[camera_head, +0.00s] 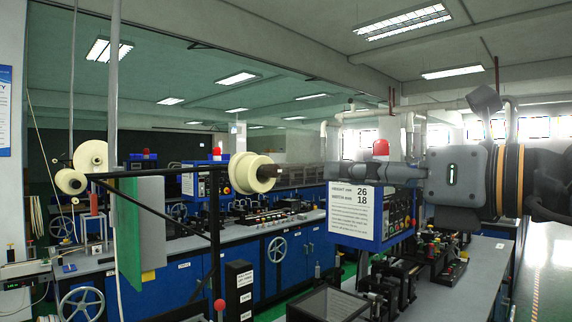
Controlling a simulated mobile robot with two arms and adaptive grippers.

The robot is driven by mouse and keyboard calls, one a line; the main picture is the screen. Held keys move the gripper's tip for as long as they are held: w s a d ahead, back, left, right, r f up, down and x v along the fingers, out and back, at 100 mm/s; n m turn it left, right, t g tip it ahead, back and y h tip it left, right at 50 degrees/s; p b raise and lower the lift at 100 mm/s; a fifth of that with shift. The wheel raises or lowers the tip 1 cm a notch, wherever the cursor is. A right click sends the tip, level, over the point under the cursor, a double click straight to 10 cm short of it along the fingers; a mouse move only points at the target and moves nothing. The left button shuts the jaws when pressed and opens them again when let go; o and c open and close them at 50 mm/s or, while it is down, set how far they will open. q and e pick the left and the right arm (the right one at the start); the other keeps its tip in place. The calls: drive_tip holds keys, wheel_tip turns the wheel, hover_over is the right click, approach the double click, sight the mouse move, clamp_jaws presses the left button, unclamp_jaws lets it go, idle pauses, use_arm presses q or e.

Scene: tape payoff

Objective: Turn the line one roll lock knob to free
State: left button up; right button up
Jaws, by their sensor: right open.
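A cream tape roll (250,173) sits on a spindle at the end of a dark arm, left of centre in the head view. A dark brown hub or knob (271,171) sticks out at the right of the roll; whether it is the roll lock knob, and its setting, I cannot tell. My right gripper (356,173) comes in from the right with its fingers pointing left. It is open and empty, its tips apart from the roll and hub, with a gap between. It overlaps the blue control box in the picture. My left gripper is out of view.
A blue control box (355,236) with a white sign and red lamp stands behind my right gripper. A dark post frame (215,235) and a green panel (141,225) stand at left. More cream rolls (90,156) hang further left. Grey benches (470,285) carry small machine parts.

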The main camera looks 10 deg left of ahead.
sight(277, 170)
drive_tip(key=p+x, duration=0.5)
drive_tip(key=x, duration=0.6)
drive_tip(key=shift+a+r, duration=0.15)
drive_tip(key=shift+r, duration=0.05)
drive_tip(key=shift+w+a+f, duration=0.15)
drive_tip(key=shift+w+a, duration=0.15)
drive_tip(key=shift+a, duration=0.05)
clamp_jaws()
